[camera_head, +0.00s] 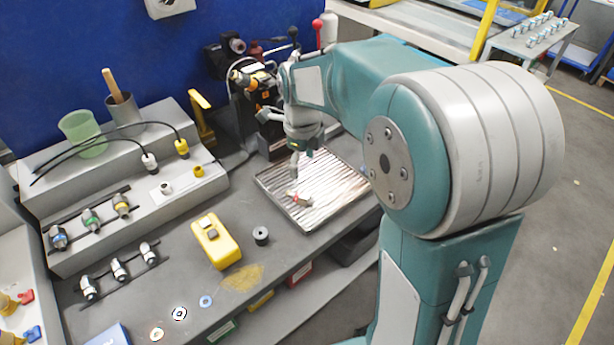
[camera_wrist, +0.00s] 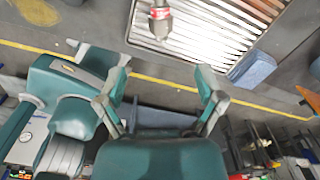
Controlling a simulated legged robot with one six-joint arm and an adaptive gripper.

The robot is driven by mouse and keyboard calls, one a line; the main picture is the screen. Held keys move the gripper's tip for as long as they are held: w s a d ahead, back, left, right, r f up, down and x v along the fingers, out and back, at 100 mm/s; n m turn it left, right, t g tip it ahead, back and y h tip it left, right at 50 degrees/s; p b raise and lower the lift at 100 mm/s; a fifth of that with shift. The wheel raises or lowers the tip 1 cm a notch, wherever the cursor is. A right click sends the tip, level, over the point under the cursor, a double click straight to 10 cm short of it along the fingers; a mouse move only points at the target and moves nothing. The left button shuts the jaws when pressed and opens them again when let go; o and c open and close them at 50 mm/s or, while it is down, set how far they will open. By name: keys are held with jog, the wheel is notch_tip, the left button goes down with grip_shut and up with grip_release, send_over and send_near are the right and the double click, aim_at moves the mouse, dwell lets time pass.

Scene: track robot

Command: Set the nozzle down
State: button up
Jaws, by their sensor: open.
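The nozzle, a small grey piece with a red band, lies on the ribbed metal tray (camera_head: 335,183) and shows in the head view (camera_head: 297,198). In the wrist view the nozzle (camera_wrist: 160,19) is at the top, over the slats of the tray (camera_wrist: 222,38). My gripper (camera_head: 296,166) hangs over the tray, just behind the nozzle in the head view. In the wrist view my gripper (camera_wrist: 161,90) has its two fingers spread wide with nothing between them. The nozzle is apart from both fingers there.
A yellow box (camera_head: 216,242) and a black ring (camera_head: 261,236) sit on the bench left of the tray. A stepped grey rack (camera_head: 150,213) with connectors stands further left. Dark equipment (camera_head: 262,92) stands behind the tray. A blue block (camera_wrist: 252,69) shows beside the tray.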

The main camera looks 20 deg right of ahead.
jog(key=s+r+n+t, duration=0.2)
jog(key=s+r+n, duration=0.1)
jog(key=s+n, duration=0.7)
jog(key=s+r+n+t, duration=0.3)
jog(key=s+n, duration=0.8)
jog(key=n, duration=0.5)
jog(key=shift+d+r+n+t, duration=0.3)
jog(key=shift+d+r+n, duration=0.1)
jog(key=shift+r, duration=0.4)
jog(key=shift+a, duration=0.1)
